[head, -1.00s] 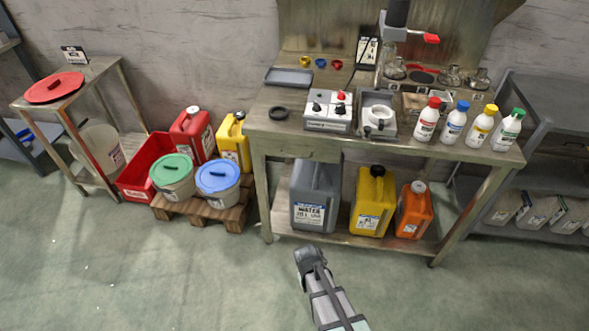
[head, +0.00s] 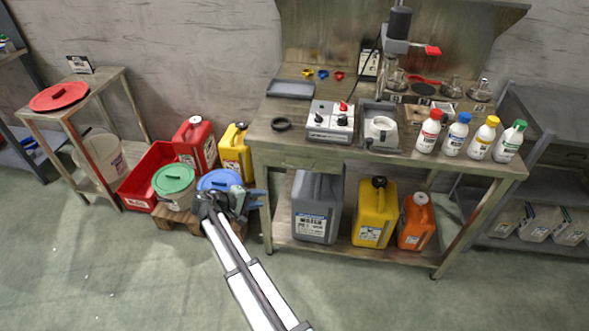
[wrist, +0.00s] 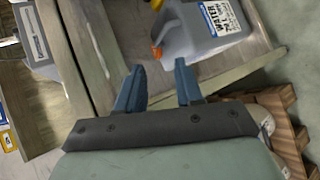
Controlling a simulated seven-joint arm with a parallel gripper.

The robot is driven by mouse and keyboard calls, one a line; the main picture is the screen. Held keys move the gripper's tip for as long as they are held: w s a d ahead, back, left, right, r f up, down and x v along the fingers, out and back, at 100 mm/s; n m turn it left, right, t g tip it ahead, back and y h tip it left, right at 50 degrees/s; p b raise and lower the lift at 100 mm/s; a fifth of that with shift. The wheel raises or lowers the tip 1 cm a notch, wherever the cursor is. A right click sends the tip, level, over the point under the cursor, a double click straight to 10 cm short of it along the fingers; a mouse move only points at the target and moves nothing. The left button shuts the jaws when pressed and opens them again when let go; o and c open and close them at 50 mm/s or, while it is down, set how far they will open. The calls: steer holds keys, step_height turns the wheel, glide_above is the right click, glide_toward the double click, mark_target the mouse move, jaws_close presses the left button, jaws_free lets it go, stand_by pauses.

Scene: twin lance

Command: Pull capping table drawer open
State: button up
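The capping table (head: 265,146) is a worn wood-and-metal bench in the middle of the head view. Its drawer front (head: 303,161) lies under the left part of the top and looks shut. My gripper (head: 262,199) is left of the table's front left leg, lower than the drawer and in front of the blue-lidded bucket. In the wrist view its two blue fingers (wrist: 160,85) are apart with nothing between them.
The grey water jug (head: 316,207), yellow jug (head: 374,213) and orange jug (head: 415,222) stand on the lower shelf. A blue-lidded bucket (head: 217,179) and green-lidded bucket (head: 173,180) stand on a pallet (head: 180,220). Floor in front is clear.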

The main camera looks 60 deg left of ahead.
steer(key=w+a+r+t, duration=0.2)
steer(key=w+r+t, duration=0.15)
steer(key=r, duration=0.25)
steer(key=x, duration=1.2)
steer(key=shift+w+d+r+t+h, duration=0.25)
steer(key=shift+w+d+t+h, duration=0.1)
steer(key=shift+w+d, duration=0.1)
jaws_close()
